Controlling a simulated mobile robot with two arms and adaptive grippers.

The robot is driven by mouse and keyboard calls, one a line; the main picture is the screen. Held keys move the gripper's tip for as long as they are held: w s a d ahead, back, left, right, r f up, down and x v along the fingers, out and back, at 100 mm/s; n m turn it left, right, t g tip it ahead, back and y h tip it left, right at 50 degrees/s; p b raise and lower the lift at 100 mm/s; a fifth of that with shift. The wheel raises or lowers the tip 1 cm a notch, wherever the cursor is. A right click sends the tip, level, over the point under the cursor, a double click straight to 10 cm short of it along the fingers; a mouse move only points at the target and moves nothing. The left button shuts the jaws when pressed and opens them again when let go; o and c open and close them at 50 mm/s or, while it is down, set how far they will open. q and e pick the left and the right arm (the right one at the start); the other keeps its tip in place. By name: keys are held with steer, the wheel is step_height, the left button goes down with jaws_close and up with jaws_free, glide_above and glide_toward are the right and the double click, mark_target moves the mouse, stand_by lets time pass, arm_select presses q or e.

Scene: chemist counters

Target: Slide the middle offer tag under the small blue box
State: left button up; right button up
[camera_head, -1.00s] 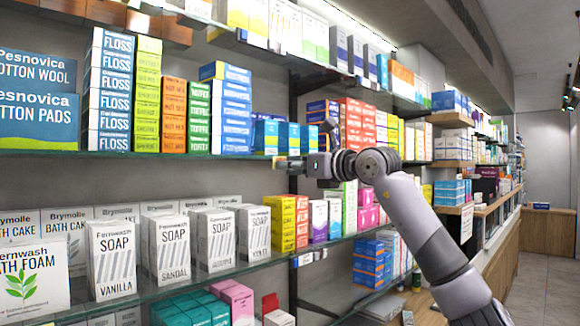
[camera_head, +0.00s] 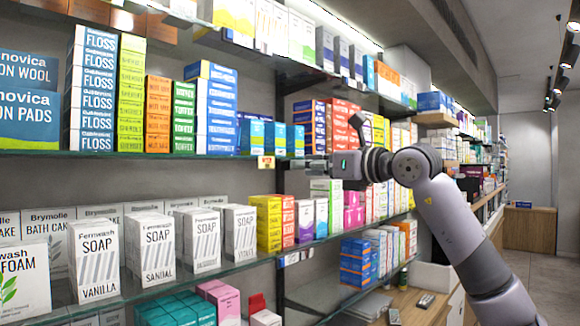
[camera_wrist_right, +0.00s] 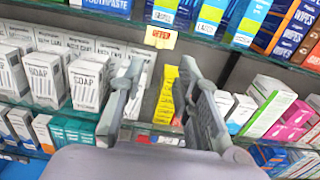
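The offer tag (camera_head: 266,162) is small and yellow with a red printed patch. It sits at the front edge of the middle glass shelf, below a group of small blue boxes (camera_head: 275,138). In the right wrist view the tag (camera_wrist_right: 160,37) shows just below a small blue-and-white box (camera_wrist_right: 168,12); I cannot tell whether any of it lies under the box. My right gripper (camera_head: 287,164) is just right of the tag. In the wrist view its fingers (camera_wrist_right: 160,75) are spread apart with nothing between them, and the tag lies beyond their tips. My left gripper is not in view.
Floss boxes (camera_head: 92,90) and other cartons crowd the same shelf to the left. Soap boxes (camera_head: 95,260) and yellow boxes (camera_head: 270,222) stand on the shelf below. A glass shelf with cartons (camera_head: 330,50) runs above. Open air lies before the shelves.

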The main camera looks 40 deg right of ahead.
steer(key=shift+s, duration=1.15)
